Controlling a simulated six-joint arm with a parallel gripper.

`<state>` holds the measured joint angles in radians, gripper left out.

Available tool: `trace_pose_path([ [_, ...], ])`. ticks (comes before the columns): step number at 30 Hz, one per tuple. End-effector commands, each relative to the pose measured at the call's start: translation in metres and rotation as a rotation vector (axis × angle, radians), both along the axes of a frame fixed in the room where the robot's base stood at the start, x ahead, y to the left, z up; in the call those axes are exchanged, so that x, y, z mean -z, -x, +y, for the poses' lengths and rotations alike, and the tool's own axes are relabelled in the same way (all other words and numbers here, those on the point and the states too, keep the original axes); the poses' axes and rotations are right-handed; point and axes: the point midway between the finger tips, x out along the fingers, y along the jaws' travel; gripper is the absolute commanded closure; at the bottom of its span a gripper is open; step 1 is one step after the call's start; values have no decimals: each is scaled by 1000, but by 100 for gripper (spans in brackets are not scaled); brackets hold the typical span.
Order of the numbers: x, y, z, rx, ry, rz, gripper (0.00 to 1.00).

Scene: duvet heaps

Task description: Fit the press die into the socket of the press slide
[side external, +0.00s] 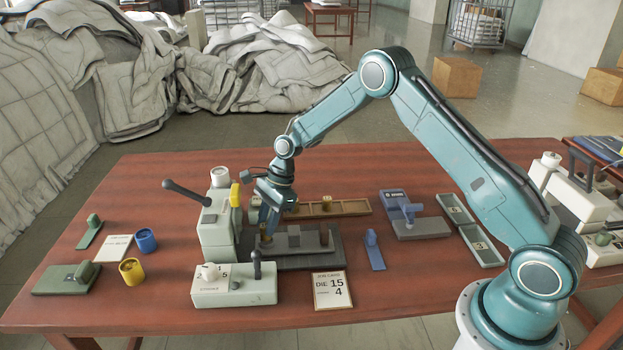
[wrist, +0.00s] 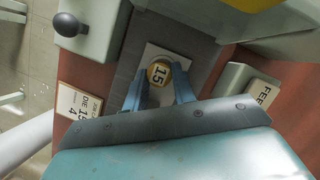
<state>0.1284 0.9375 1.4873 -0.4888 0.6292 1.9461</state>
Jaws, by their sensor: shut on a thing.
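My gripper (side external: 267,228) is shut on the press die (wrist: 160,74), a small round piece with a yellow top marked 15. In the wrist view the two blue fingertips (wrist: 158,92) hold it from either side. The die is over a light square plate (wrist: 151,56) on the dark press slide (side external: 325,256); I cannot tell whether it touches or sits in the socket, which is hidden beneath it. The pale press (side external: 216,222), with a dark lever and yellow part, stands just left of my gripper. The job card (side external: 332,290) reads die 15 and 4.
A control box (side external: 235,286) with a dial and lever stands in front of the press. A wooden rack (side external: 350,208) lies behind the slide. Blue (side external: 145,240) and yellow (side external: 132,272) cups stand at left. A grey fixture (side external: 420,226) is at right.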

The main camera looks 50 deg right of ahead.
Motion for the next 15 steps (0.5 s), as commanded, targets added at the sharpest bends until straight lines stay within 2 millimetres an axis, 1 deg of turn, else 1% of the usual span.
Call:
trace_pose_path([
  [15,9,0,0,-1,0,-1,100],
])
